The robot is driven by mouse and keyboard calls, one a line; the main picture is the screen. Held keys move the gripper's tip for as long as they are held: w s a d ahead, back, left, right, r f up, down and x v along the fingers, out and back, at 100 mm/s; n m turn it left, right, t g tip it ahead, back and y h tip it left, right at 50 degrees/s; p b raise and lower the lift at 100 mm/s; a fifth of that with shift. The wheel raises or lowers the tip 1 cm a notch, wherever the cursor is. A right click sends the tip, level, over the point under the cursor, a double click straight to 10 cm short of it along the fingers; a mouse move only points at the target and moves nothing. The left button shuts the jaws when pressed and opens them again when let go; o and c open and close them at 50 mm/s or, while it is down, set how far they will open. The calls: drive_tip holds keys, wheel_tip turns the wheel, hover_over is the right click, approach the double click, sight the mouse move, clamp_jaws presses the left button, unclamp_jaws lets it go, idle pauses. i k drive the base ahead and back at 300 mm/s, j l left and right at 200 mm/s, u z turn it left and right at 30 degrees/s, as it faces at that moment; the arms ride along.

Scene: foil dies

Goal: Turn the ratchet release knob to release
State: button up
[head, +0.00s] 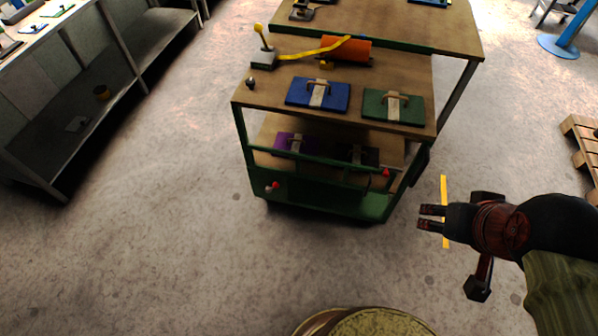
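The workbench cart (275,85) stands at top centre with a wooden top and a green frame. On its left end is a grey block (264,59) with an upright yellow-tipped lever (258,29). A yellow strip (306,53) runs from near it to an orange roller (345,51). A small dark knob (250,83) sits near the top's left edge. I cannot tell which part is the ratchet release knob. My gripper (430,218) is right of and below the cart, apart from it. Its two dark fingers point left with a gap between them, and it appears empty.
Blue (333,106) and green (372,112) plates with handles lie on the cart top. Red-tipped levers (272,187) are on its lower front. A grey shelf (120,75) is at left, a wooden pallet (577,128) at right. Floor before the cart is clear.

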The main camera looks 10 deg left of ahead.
sight(250, 82)
drive_tip(key=i+j+u, duration=0.15)
drive_tip(key=i+j, duration=0.55)
drive_tip(key=i, duration=0.2)
